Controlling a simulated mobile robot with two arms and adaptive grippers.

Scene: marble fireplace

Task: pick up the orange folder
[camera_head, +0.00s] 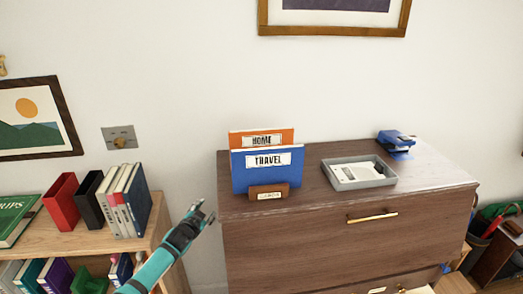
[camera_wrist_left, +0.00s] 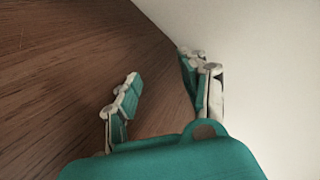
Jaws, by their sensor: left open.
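The orange folder (camera_head: 289,136), labelled HOME, stands upright on top of the dark wooden dresser. A blue folder (camera_head: 240,181), labelled TRAVEL, stands in front of it and hides most of it, so mainly its top strip shows. A small brown holder (camera_head: 284,188) with a label is at the front of the folders. My left gripper (camera_head: 204,212) is open and empty, to the left of the folders and lower in the picture. In the left wrist view its two fingers (camera_wrist_left: 160,88) are apart with nothing between them. My right gripper is not in view.
The dresser (camera_head: 330,227) also carries a grey tray (camera_head: 338,185) with papers and a blue stapler (camera_head: 396,142). A shelf (camera_head: 95,248) with books stands at left. The left wrist view shows a brown wooden surface (camera_wrist_left: 60,60) and pale wall (camera_wrist_left: 260,60) close by.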

